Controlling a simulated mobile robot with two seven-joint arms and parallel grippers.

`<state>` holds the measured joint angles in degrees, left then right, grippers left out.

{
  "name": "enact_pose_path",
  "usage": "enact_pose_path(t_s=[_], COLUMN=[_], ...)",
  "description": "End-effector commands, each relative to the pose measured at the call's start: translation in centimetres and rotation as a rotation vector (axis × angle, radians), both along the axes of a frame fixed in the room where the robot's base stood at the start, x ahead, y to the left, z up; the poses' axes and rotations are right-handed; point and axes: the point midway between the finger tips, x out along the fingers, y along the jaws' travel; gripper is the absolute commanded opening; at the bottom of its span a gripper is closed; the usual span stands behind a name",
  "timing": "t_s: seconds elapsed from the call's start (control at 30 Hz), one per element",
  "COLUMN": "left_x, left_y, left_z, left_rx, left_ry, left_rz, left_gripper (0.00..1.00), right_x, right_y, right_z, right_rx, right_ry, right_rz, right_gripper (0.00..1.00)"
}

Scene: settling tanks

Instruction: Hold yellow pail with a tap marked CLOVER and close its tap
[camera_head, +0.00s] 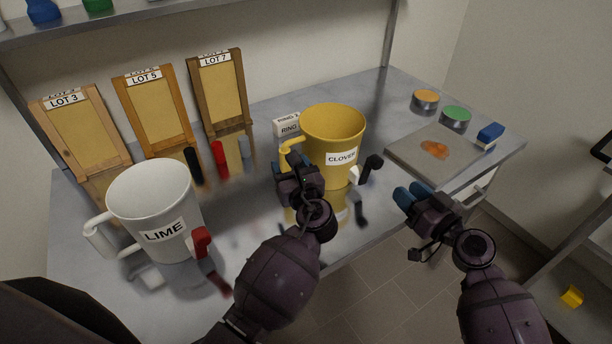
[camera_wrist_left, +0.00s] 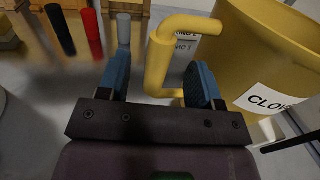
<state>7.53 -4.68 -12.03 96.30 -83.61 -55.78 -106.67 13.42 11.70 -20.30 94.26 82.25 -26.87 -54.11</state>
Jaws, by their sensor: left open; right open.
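The yellow pail (camera_head: 318,150) marked CLOVER stands on the grey bench, and it also shows in the left wrist view (camera_wrist_left: 255,60). Its tap (camera_head: 366,170), a white spout with a black lever, sticks out at the front right. The pail's yellow handle (camera_wrist_left: 160,62) is on its left side. My left gripper (camera_head: 294,163) is open at the handle; in the left wrist view the handle shows between the two blue fingertips, nearer the right one. My right gripper (camera_head: 416,196) is open and empty, right of the tap and apart from it.
A white LIME pail (camera_head: 150,195) with a red tap lever stands at left. Framed LOT boards (camera_head: 222,90) and several small cylinders stand behind. The bench's front edge is near.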

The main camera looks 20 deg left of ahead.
Motion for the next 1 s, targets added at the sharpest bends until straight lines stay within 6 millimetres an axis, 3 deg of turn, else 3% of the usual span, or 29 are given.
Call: enact_pose_path(t_s=[0.4, 0.83, 1.0], left_x=[4.1, 4.5, 4.5], left_y=[3.4, 3.9, 3.9], left_z=[0.0, 0.0, 0.0], left_rx=[0.001, -0.001, -0.001], left_ry=[-0.001, -0.001, -0.001], left_rz=[-0.001, -0.001, -0.001], left_gripper=[0.59, 0.59, 0.33], right_x=[0.0, 0.0, 0.0], right_y=[0.0, 0.0, 0.0], right_z=[0.0, 0.0, 0.0], right_rx=[0.001, 0.001, 0.001], right_ry=[0.001, 0.001, 0.001], right_rz=[0.0, 0.0, 0.0], right_gripper=[0.43, 0.43, 0.43])
